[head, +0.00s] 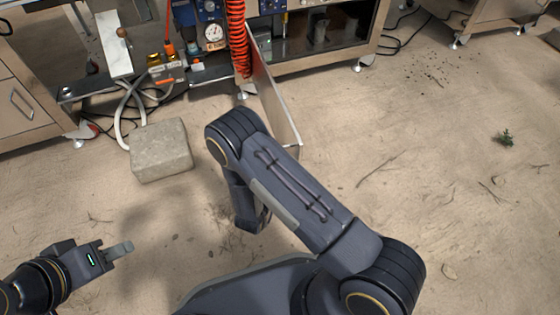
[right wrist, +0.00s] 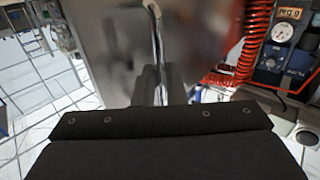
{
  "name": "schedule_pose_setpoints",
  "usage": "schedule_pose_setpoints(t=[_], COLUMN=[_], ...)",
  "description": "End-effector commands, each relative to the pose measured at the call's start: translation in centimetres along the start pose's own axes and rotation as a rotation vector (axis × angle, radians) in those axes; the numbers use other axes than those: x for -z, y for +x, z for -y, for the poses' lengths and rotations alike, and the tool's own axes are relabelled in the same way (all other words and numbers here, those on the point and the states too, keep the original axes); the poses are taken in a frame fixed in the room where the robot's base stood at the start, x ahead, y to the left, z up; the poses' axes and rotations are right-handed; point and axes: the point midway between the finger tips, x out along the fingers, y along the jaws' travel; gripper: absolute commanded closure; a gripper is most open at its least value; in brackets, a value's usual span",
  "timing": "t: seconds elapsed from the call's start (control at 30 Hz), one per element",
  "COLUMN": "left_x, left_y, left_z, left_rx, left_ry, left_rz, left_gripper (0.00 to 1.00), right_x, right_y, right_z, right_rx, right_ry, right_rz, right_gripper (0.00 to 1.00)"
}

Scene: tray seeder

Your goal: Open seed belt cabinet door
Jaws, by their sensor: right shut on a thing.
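The cabinet door (head: 275,95) stands swung out from the cabinet (head: 325,60) in the head view, seen nearly edge-on. The cabinet's dark inside shows to its right. In the right wrist view, the door's grey metal face (right wrist: 110,45) fills the upper middle, with a vertical bar handle (right wrist: 155,35) on it. My right gripper (right wrist: 155,88) is shut on the lower part of this handle. In the head view my right arm largely hides the gripper and handle. My left gripper (head: 120,247) is low at the left over bare floor, away from the door. Its jaw gap is unclear.
A concrete block (head: 161,150) lies on the floor left of the door. A red coiled hose (head: 237,38) hangs beside the door, near a pressure gauge (head: 213,33). A drawer cabinet (head: 25,105) stands at far left. Sandy floor at right is mostly clear, with twigs.

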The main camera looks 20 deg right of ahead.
Motion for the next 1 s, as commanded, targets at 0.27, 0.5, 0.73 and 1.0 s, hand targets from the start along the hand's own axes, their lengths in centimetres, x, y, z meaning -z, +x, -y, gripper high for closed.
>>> schedule_pose_setpoints(t=[0.27,0.5,0.73,1.0], left_x=[0.0,0.01,0.0,0.06], left_y=[-0.01,-0.02,-0.01,-0.12], left_z=[-0.01,-0.01,-0.01,-0.05], left_rx=[0.0,0.0,0.0,0.0], left_ry=[0.0,0.0,0.0,0.0], left_rz=[0.0,0.0,0.0,0.0], left_gripper=[0.64,0.64,0.64,0.64], right_x=[0.53,0.49,0.29,0.25], right_y=[0.48,0.43,0.29,-0.01], right_z=[0.66,0.63,0.46,0.42], right_rx=[0.012,0.012,0.009,0.009], right_ry=[0.014,0.013,0.01,0.008], right_rz=[-0.016,-0.015,-0.01,-0.007], right_gripper=[1.0,0.74,0.67,0.67])
